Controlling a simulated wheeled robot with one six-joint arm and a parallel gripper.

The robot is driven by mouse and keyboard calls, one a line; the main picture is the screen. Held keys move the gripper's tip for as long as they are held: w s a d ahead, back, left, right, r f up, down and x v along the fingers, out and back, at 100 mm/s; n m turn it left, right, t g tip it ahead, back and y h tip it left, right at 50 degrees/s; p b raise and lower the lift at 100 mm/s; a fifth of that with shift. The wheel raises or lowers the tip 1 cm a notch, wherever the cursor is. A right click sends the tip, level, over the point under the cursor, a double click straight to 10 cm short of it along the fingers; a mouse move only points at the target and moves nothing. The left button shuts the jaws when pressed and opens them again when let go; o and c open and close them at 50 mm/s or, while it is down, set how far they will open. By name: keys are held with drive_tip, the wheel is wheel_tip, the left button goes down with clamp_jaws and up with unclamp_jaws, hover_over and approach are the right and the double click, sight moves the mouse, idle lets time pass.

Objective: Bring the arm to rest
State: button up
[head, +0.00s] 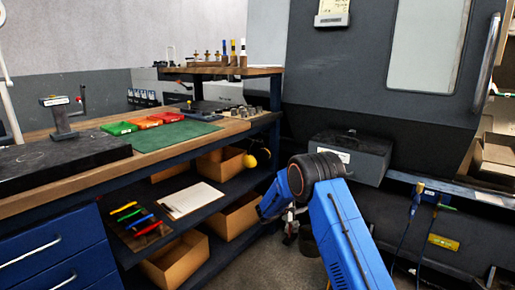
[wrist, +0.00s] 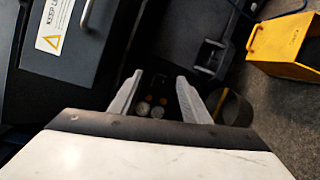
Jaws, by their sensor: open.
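My arm, blue with a black joint, rises from the bottom of the head view and bends to the left beside the workbench. My gripper (wrist: 158,82) shows in the wrist view with its two grey fingers spread apart and nothing between them. Several small round pieces lie in a dark area beyond the fingers, apart from them. In the head view the gripper is mostly hidden behind the blue arm.
The workbench (head: 72,187) with a green mat (head: 172,135) and coloured trays stands at left. The dark machine (head: 360,75) and a grey box (head: 350,155) are at right. A yellow bin (wrist: 262,44) stands on the floor.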

drive_tip(key=s+d+r+m+g+y, duration=0.1)
drive_tip(key=s+d+r+m+g, duration=0.1)
drive_tip(key=s+d+r, duration=0.35)
drive_tip(key=s+d+r+m+g, duration=0.2)
drive_tip(key=s+d+r+g, duration=0.1)
drive_tip(key=s+r, duration=0.6)
drive_tip(key=s+d+r+m+g+y, duration=0.15)
drive_tip(key=s+r, duration=0.25)
drive_tip(key=s, duration=0.5)
drive_tip(key=s+d+r+m+y, duration=0.1)
drive_tip(key=s+d+r+y, duration=0.15)
drive_tip(key=s, duration=0.65)
drive_tip(key=s+a+m+y, duration=0.1)
drive_tip(key=s+a+y, duration=0.1)
drive_tip(key=s, duration=1)
drive_tip(key=s+a+m+t+y, duration=0.1)
drive_tip(key=s+a+y, duration=0.2)
drive_tip(key=s, duration=0.9)
drive_tip(key=s+a+m+t+y, duration=0.1)
drive_tip(key=s+a+m+y, duration=0.1)
drive_tip(key=s, duration=1.1)
drive_tip(key=shift+a+r+y, duration=0.15)
drive_tip(key=shift+a+y, duration=0.35)
